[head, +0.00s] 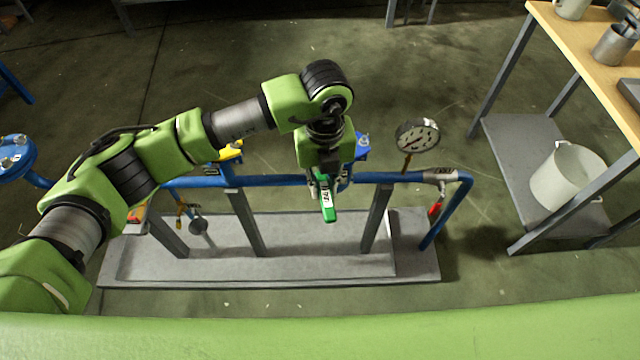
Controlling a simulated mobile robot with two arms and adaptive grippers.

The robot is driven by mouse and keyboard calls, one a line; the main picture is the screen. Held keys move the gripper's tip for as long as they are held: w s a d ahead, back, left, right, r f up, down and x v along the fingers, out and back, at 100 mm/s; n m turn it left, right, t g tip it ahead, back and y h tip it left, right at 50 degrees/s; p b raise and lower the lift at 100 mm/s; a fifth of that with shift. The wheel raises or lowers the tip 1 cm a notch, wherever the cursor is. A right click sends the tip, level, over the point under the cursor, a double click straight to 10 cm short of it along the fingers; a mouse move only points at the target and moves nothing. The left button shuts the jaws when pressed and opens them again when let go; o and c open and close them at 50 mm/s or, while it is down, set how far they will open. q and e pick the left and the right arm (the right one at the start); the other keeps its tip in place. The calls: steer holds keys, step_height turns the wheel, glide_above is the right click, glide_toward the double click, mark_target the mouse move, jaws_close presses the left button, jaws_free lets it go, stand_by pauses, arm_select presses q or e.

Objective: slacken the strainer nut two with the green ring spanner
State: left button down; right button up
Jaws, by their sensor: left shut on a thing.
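My left gripper (324,182) points down above the blue pipe in the middle of the head view. It is shut on the green ring spanner (328,208), whose green body with a white label shows below the fingers. The spanner's ring end is not clearly visible. A blue flanged part (361,147) shows just behind the gripper, with small bolts on top. The strainer and its nut two cannot be made out; my gripper and arm cover that stretch of pipe. My right gripper is not in view.
The blue pipe (400,177) runs on grey posts over a grey base plate (420,262). A pressure gauge (417,137) rises from it. A red-handled valve (435,209) is at its right end. A wooden-topped bench (570,35) with a white bucket (566,178) below stands right.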

arm_select(q)
steer(key=d+n, duration=0.1)
steer(key=d, duration=0.1)
steer(key=shift+w+d+n, duration=0.25)
steer(key=shift+d+n, duration=0.05)
steer(key=shift+n, duration=0.1)
steer(key=d+n, duration=0.1)
steer(key=w+d+n+b, duration=0.1)
steer(key=shift+w+d, duration=0.1)
steer(key=shift+d, duration=0.25)
steer(key=shift+a, duration=0.15)
steer(key=shift+a, duration=0.15)
steer(key=shift+r, duration=0.15)
stand_by(0.3)
